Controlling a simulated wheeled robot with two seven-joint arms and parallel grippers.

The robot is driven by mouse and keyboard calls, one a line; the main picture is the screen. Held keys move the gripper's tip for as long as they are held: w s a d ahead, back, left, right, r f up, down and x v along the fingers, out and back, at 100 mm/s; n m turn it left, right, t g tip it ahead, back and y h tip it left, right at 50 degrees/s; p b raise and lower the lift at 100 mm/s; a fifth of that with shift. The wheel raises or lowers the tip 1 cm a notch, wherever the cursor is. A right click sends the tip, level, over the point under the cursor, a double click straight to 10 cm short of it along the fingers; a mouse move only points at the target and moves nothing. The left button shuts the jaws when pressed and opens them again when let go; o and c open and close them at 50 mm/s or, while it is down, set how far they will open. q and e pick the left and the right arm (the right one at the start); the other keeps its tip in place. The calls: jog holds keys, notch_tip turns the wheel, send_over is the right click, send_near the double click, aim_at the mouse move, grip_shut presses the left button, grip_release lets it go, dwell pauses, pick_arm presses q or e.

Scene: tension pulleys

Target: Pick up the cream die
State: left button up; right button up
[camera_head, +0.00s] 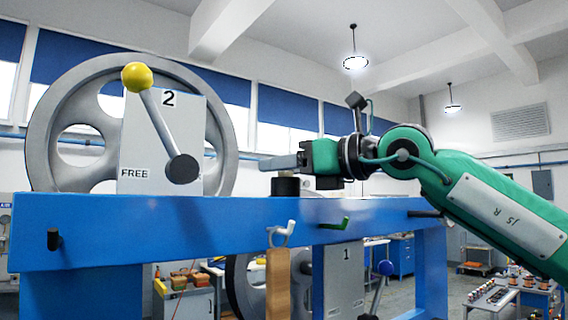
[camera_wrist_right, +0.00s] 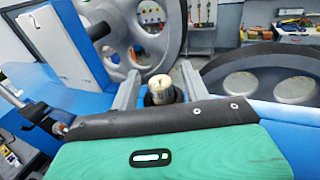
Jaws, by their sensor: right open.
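The cream die (camera_wrist_right: 161,84) shows in the right wrist view as a short pale cylinder with a mark on its top. It stands in or on a dark round base, between the two grey fingers of my right gripper (camera_wrist_right: 160,74). The fingers are spread, with a gap visible on each side of the die. In the head view my right gripper (camera_head: 281,163) reaches in from the right, level, just above a black round block (camera_head: 285,187) on the blue beam. The die cannot be made out there; the gripper seems to cover it. My left gripper is not in view.
The blue beam (camera_head: 200,232) crosses the front. A grey pulley wheel (camera_head: 50,120) with a panel marked 2 and a yellow-knobbed lever (camera_head: 137,77) stands left of my gripper. Hooks (camera_head: 281,233) stick out of the beam's front. A second wheel and panel marked 1 (camera_head: 345,280) are below.

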jog(key=shift+d, duration=0.1)
jog(key=shift+c, duration=1.4)
grip_shut()
